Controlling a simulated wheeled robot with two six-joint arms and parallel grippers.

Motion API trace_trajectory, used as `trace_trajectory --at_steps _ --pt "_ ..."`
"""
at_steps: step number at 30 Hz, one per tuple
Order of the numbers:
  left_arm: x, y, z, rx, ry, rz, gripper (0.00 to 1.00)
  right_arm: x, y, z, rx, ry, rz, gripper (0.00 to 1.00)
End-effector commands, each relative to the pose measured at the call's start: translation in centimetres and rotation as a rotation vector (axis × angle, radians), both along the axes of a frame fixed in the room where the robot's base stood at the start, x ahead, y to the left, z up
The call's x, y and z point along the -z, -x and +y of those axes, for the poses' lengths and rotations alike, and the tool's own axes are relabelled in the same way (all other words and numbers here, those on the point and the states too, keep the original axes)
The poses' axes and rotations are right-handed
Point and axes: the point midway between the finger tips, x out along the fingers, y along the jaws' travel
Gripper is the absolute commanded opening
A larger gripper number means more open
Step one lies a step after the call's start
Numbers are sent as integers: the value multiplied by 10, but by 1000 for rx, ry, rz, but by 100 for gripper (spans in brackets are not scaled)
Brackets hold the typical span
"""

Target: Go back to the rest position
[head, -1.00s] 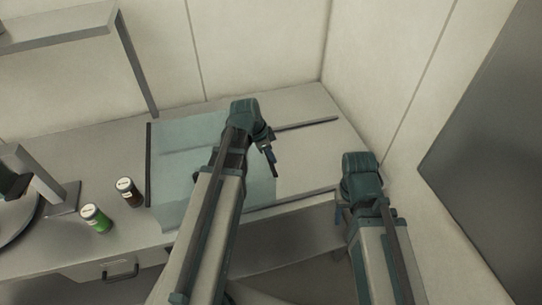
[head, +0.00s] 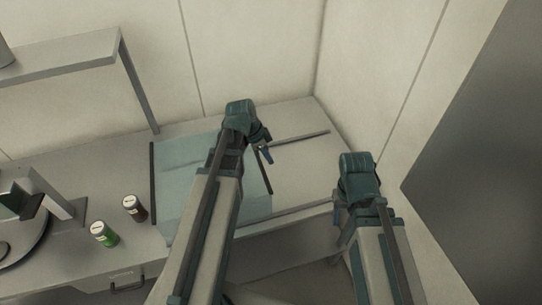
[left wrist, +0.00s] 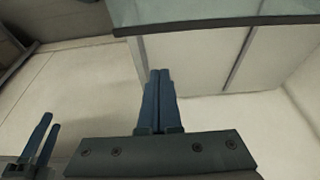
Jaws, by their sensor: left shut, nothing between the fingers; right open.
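My left gripper (head: 265,152) hangs in front of the counter's right part, beside the right edge of a glass panel (head: 186,172). In the left wrist view its two blue fingers (left wrist: 161,100) are together with nothing between them. My right gripper (head: 339,214) is lower and to the right, by the counter's front edge, mostly hidden by its own arm in the head view. In the left wrist view its fingers (left wrist: 43,140) show at the lower left, apart and empty.
A green jar (head: 104,234) and a dark jar (head: 134,208) stand on the counter (head: 100,170) left of the glass. A grey machine (head: 30,200) stands at the far left under a shelf (head: 60,58). A wall closes the right side.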

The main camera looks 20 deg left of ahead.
Motion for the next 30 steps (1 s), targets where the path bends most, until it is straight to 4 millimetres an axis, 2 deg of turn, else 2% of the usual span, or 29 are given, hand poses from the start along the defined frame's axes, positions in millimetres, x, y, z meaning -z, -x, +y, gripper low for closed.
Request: trace_trajectory --at_steps 8,11,14,16,21,24,30 --pt "0 0 0 0 0 0 0 0 0 0 0 0 0 50" --pt "7 3 -5 -7 -2 11 0 7 0 0 0 0 0 50" --pt "32 14 -26 -42 -16 56 0 29 0 0 -1 0 0 50" --pt "57 27 -47 -91 -38 106 0 52 0 0 -2 1 -1 50" --pt "119 68 -100 -261 -130 220 0 108 -1 0 -4 1 -2 50" --pt "148 91 -122 -367 -191 257 0 136 -1 0 -6 1 -2 50" --pt "182 123 -147 -535 -282 273 0 170 -1 0 -7 2 -3 50"
